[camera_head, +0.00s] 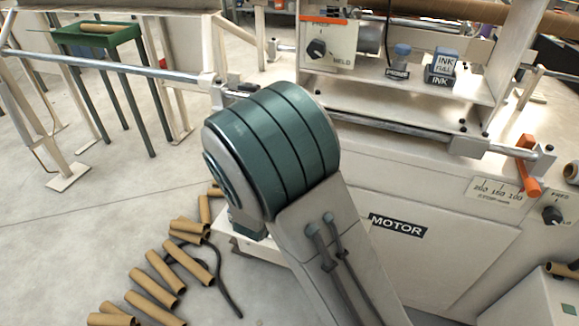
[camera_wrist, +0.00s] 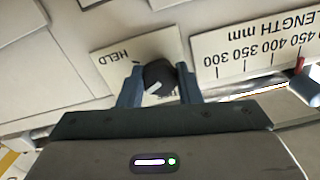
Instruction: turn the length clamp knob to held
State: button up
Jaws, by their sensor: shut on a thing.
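The length clamp knob (camera_wrist: 157,74) is a round black knob with a short white pointer mark, in the middle of the wrist view. It sits on a cream plate (camera_wrist: 150,47) that reads HELD upside down at the upper left. Other lettering below the knob is mostly hidden. The white mark lies on the knob's lower half, slanted, on the side away from HELD. My gripper (camera_wrist: 160,79) has one finger on each side of the knob and is shut on it. In the head view my arm's large links hide my gripper, and I cannot make out this knob there.
A LENGTH mm scale (camera_wrist: 260,60) with a red marker (camera_wrist: 299,65) lies right of the knob in the wrist view. In the head view, another knob (camera_head: 317,48), ink bottles (camera_head: 441,67) and an orange lever (camera_head: 527,165) are on the machine. Cardboard tubes (camera_head: 158,278) lie on the floor.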

jog(key=m+b, duration=1)
jog(key=b, duration=0.2)
jog(key=shift+a+m, duration=0.15)
jog(key=shift+m, duration=0.25)
jog(key=o, duration=1)
jog(key=shift+r, duration=0.1)
jog(key=p+v, duration=0.3)
jog(key=v, duration=1)
jog(key=shift+s+a, duration=0.1)
jog(key=shift+s, duration=0.25)
